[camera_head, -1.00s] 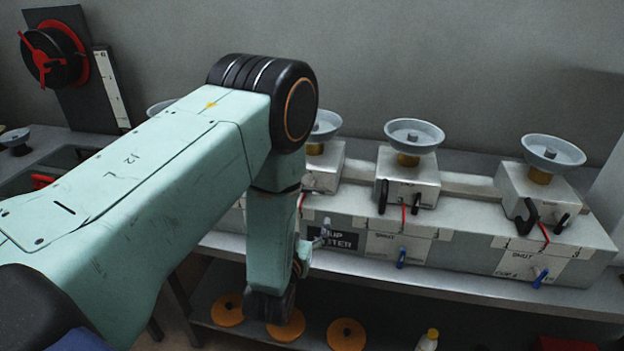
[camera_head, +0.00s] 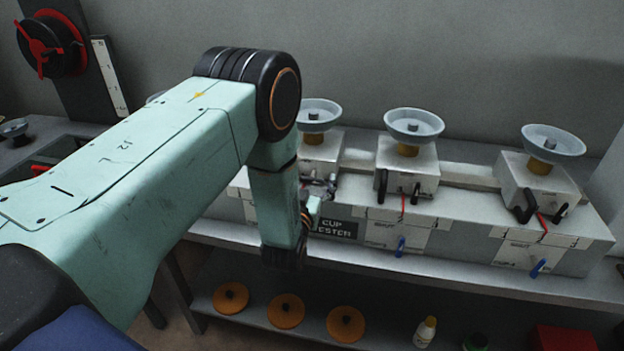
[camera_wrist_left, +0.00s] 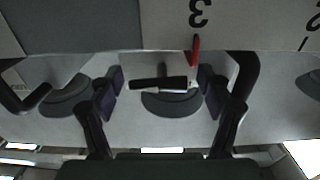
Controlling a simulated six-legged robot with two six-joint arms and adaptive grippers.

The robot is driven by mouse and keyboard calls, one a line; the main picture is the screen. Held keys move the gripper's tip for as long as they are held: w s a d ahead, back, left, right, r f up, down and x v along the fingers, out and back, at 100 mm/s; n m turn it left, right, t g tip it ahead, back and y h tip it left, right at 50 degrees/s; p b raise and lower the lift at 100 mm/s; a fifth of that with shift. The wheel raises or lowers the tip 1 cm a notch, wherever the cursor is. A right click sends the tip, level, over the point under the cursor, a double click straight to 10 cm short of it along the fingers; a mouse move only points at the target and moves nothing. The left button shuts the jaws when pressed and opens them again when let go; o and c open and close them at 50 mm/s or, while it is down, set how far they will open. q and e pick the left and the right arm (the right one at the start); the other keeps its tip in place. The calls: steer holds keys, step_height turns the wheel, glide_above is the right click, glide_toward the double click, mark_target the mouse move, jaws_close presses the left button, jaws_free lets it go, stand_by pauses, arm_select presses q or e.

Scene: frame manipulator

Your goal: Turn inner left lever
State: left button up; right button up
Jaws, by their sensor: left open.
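The cup tester (camera_head: 410,225) is a long grey box on a bench, with grey blocks carrying round dishes and black levers. My left gripper (camera_head: 324,187) is at the front of the left visible block (camera_head: 318,155), partly hidden by my arm. In the left wrist view my left gripper (camera_wrist_left: 160,86) is open, with its dark fingers on either side of a short black lever (camera_wrist_left: 150,84). The lever lies crosswise between them; contact is unclear. A curved black lever (camera_wrist_left: 246,75) is just right of the right finger. My right gripper is not in view.
The middle block (camera_head: 408,168) and right block (camera_head: 540,185) stand along the tester to the right. A red pointer (camera_wrist_left: 195,48) shows above the gripper in the wrist view. Orange discs (camera_head: 286,310) and a bottle (camera_head: 425,332) are on the shelf below.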

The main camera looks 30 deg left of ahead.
arm_select(q)
steer(key=c, duration=1.2)
